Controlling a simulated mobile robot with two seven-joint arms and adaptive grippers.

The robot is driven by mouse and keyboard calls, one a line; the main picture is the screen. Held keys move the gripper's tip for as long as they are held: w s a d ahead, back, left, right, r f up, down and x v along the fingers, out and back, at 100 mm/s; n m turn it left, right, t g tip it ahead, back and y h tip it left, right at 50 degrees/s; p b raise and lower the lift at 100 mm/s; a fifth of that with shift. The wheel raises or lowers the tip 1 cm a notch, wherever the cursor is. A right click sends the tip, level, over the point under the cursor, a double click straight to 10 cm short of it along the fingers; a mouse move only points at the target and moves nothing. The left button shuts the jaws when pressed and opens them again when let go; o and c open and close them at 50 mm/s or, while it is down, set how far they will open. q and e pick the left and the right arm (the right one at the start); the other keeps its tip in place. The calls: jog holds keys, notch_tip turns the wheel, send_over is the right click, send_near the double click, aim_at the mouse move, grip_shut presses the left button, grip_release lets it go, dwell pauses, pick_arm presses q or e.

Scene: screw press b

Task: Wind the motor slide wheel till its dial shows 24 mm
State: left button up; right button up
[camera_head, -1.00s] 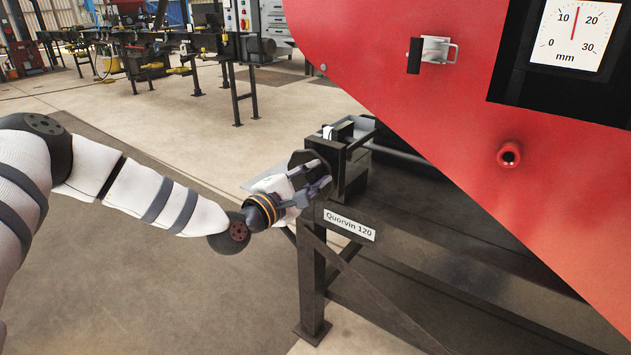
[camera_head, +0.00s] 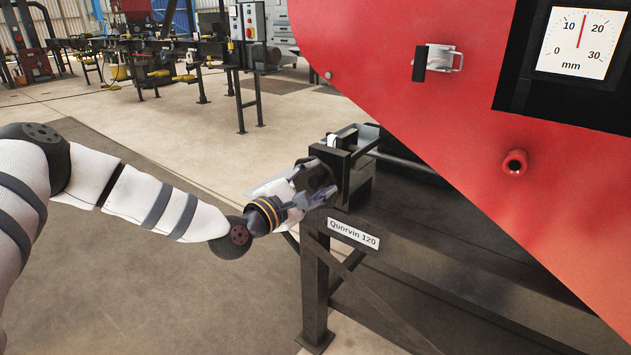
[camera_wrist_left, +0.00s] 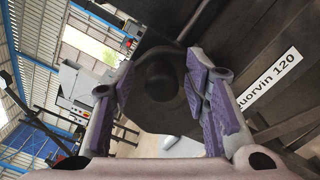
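The dial (camera_head: 577,42) is at the upper right of the head view, marked 0 to 30 mm. Its red needle points about midway between 10 and 20, near 15 or 16. The dark motor slide wheel (camera_wrist_left: 160,85) faces the left wrist camera, its round hub in the middle. In the head view it is mostly hidden by my left gripper (camera_head: 310,190). In the wrist view the purple-padded fingers of this gripper (camera_wrist_left: 160,98) lie on opposite sides of the wheel and seem to touch its rim. My right gripper is not in view.
The wheel is at the end of a dark frame labelled "Quorvin 120" (camera_head: 353,233). A large red panel (camera_head: 440,120) with a latch (camera_head: 438,61) and a red pipe stub (camera_head: 515,162) rises at the right. The floor left of the frame is clear; workshop benches stand far behind.

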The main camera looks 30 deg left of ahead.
pick_arm(q)
jog(key=s, duration=1.2)
jog(key=shift+a, duration=0.45)
